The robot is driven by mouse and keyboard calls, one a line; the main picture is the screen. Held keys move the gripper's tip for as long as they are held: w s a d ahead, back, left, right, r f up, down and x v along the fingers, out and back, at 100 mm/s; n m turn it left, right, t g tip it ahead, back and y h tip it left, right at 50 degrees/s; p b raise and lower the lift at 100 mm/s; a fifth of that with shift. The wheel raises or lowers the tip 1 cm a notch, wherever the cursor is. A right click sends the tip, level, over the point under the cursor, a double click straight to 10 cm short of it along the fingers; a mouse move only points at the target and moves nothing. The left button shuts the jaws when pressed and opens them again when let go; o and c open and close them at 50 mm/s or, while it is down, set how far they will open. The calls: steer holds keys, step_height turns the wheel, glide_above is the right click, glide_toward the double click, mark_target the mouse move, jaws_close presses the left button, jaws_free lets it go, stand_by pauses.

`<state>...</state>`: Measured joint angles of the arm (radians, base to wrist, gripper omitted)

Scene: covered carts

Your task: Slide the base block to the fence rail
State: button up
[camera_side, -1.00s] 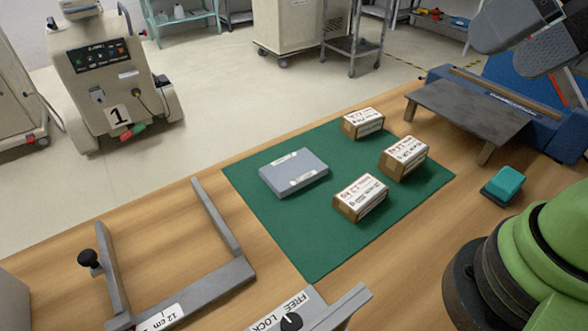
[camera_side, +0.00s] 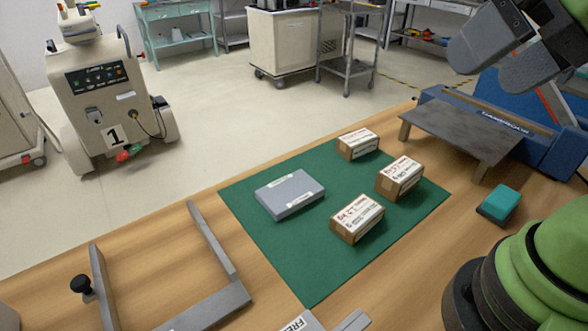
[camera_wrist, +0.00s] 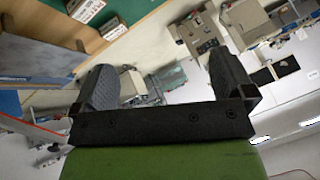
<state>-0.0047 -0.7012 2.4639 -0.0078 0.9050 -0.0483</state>
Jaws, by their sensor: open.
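The base block looks to be the flat grey block (camera_side: 290,194) with white labels, lying on the left part of the green mat (camera_side: 310,279). A grey bracket frame (camera_side: 212,240) lies on the wooden table at the lower left, apart from the block. I cannot tell for sure which part is the fence rail. My gripper (camera_side: 492,62) is open and empty at the upper right, raised and far from the block. In the wrist view, my gripper (camera_wrist: 160,68) has its two dark fingers wide apart, with nothing between them. The block does not show there.
Three cardboard boxes (camera_side: 357,218), (camera_side: 399,178), (camera_side: 358,144) stand on the mat, right of the block. A blue machine (camera_side: 545,150) with a dark plate (camera_side: 460,133) and a teal-topped block (camera_side: 500,201) are at the right. Wheeled carts (camera_side: 105,95) stand on the floor beyond.

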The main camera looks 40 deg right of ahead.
steer(key=w+n+g, duration=0.2)
steer(key=w+n, duration=0.3)
steer(key=w, duration=0.3)
steer(key=n+g+h, duration=0.2)
steer(key=n+g, duration=0.3)
steer(key=n, duration=1.1)
glide_above(300, 184)
step_height(300, 184, down, 21)
steer(key=shift+f, duration=0.15)
step_height(300, 184, down, 10)
steer(key=shift+r, duration=0.1)
